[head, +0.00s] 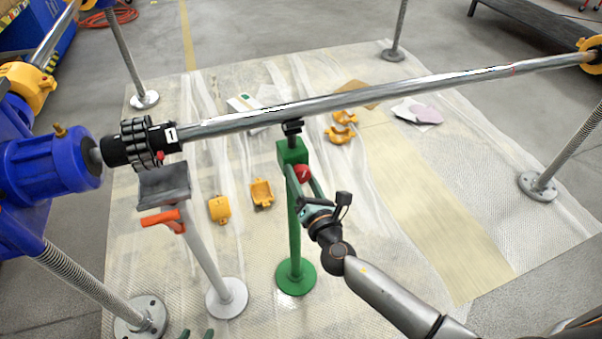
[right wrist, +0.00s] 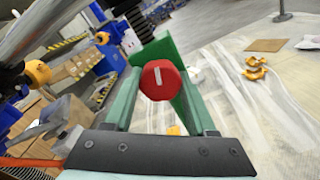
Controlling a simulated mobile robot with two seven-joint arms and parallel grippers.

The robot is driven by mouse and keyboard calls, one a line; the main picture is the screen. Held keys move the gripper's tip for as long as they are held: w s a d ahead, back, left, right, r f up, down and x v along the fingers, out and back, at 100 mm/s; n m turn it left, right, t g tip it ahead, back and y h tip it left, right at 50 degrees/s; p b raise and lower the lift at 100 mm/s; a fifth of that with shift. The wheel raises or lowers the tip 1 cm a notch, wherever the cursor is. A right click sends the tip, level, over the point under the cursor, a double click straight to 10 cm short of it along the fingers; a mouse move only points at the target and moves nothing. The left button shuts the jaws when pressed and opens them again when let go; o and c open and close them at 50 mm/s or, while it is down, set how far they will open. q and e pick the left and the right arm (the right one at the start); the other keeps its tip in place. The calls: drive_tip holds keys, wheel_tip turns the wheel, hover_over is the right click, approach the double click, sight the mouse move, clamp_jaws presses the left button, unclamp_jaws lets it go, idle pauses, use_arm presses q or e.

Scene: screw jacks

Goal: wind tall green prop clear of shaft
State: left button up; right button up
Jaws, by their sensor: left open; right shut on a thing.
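The tall green prop (head: 295,226) stands upright on its round green base under the silver shaft (head: 370,96). Its black head (head: 292,127) is right at the shaft's underside; I cannot tell whether they touch. A red knob (head: 302,173) with a white mark sits on the side of the prop's green block. My right gripper (head: 306,184) is shut on this knob. In the right wrist view the red knob (right wrist: 160,80) lies between the two green fingers, its white mark nearly upright. My left gripper (head: 195,335) is open, only its fingertips showing at the bottom edge.
A grey prop (head: 207,262) with an orange handle stands left, below the shaft's black coupling (head: 138,145). A blue motor (head: 48,165) is beyond it. Several yellow clamp parts (head: 262,193) lie on the plastic-covered floor. Threaded posts (head: 555,150) stand around the edges.

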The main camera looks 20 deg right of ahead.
drive_tip(key=shift+r+n, duration=0.1)
drive_tip(key=shift+n, duration=0.2)
idle(0.4)
drive_tip(key=o, duration=1.4)
drive_tip(key=s, duration=1.2)
drive_tip(key=shift+s+d, duration=0.2)
drive_tip(key=shift+d, duration=0.05)
